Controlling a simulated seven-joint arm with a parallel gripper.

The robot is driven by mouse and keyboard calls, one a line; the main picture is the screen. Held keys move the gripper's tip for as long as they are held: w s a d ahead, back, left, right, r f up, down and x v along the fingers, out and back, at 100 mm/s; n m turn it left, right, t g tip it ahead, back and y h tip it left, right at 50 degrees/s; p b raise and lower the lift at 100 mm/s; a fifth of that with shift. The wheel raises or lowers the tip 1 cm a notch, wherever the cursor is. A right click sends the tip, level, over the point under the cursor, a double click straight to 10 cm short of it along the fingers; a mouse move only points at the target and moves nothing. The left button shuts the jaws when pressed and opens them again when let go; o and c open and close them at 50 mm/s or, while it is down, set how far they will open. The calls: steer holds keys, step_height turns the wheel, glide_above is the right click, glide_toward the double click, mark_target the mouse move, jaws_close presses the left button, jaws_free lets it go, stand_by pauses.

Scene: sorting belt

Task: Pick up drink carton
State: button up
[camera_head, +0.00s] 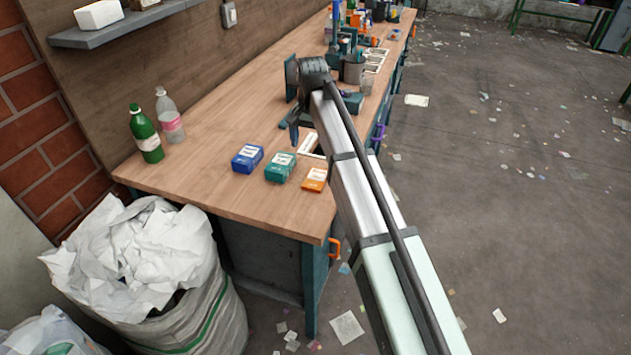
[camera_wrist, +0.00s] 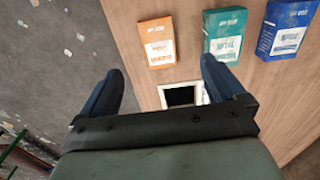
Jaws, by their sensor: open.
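Three small cartons lie in a row near the table's near end: a blue carton (camera_head: 247,158), a teal carton (camera_head: 280,167) and an orange carton (camera_head: 315,179). I cannot tell which of them is the drink carton. In the wrist view the orange carton (camera_wrist: 157,42), the teal carton (camera_wrist: 225,35) and the blue carton (camera_wrist: 284,28) lie ahead of my fingertips, left to right. My gripper (camera_wrist: 162,78) is open and empty, its two fingers wide apart over the table. The head view shows my gripper (camera_head: 294,134) above the table, beyond the cartons and apart from them.
A white-framed opening (camera_wrist: 181,93) in the wooden table (camera_head: 215,182) lies below my gripper. A green bottle (camera_head: 146,134) and a clear bottle (camera_head: 169,116) stand at the left by the wall. A sack of paper (camera_head: 140,255) stands on the floor by the table's end.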

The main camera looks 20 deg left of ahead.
glide_above(314, 182)
steer(key=f, duration=0.8)
steer(key=shift+a, duration=0.25)
steer(key=shift+w+d+f, duration=0.1)
steer(key=shift+d+f, duration=0.05)
steer(key=shift+f, duration=1.15)
steer(key=shift+d+f, duration=0.1)
steer(key=shift+f, duration=1.2)
steer(key=shift+c, duration=0.5)
steer(key=c, duration=1)
steer(key=shift+r, duration=0.1)
step_height(314, 182, up, 10)
